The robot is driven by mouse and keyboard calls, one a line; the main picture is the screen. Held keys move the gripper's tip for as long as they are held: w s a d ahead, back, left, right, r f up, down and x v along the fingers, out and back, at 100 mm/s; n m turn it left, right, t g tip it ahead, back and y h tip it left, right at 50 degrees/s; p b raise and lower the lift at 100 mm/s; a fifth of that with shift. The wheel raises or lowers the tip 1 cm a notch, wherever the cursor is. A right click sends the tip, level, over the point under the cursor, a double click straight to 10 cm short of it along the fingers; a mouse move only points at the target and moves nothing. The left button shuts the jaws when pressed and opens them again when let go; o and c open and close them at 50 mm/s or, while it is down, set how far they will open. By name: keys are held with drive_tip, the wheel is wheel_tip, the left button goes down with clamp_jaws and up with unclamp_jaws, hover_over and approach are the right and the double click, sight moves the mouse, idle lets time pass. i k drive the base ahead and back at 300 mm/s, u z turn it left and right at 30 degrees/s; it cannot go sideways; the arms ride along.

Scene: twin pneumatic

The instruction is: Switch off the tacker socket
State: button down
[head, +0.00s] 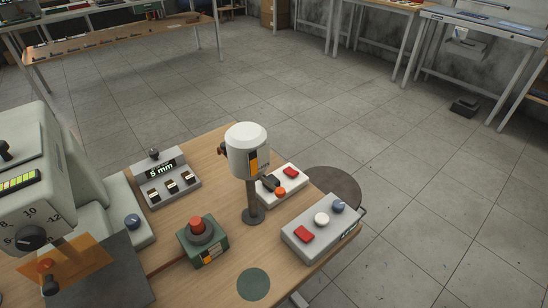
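No label that I can read names the tacker socket. A white box (292,179) on the wooden workbench, partly behind a post, carries a red rocker switch (291,172), an orange-red round part (280,192) and a dark plug-like part (270,183). The rockers' positions are too small to tell. My gripper is not in view.
A white cylinder (247,150) stands on a post among the boxes. A green box (203,241) with a red mushroom button, a "5 mm" panel (165,178) and a large grey machine (40,180) fill the left. A dark round surface (335,185) adjoins the bench. Floor beyond is open.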

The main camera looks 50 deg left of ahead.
sight(289, 171)
drive_tip(key=u, duration=0.85)
drive_tip(key=i, duration=0.8)
drive_tip(key=u, duration=0.85)
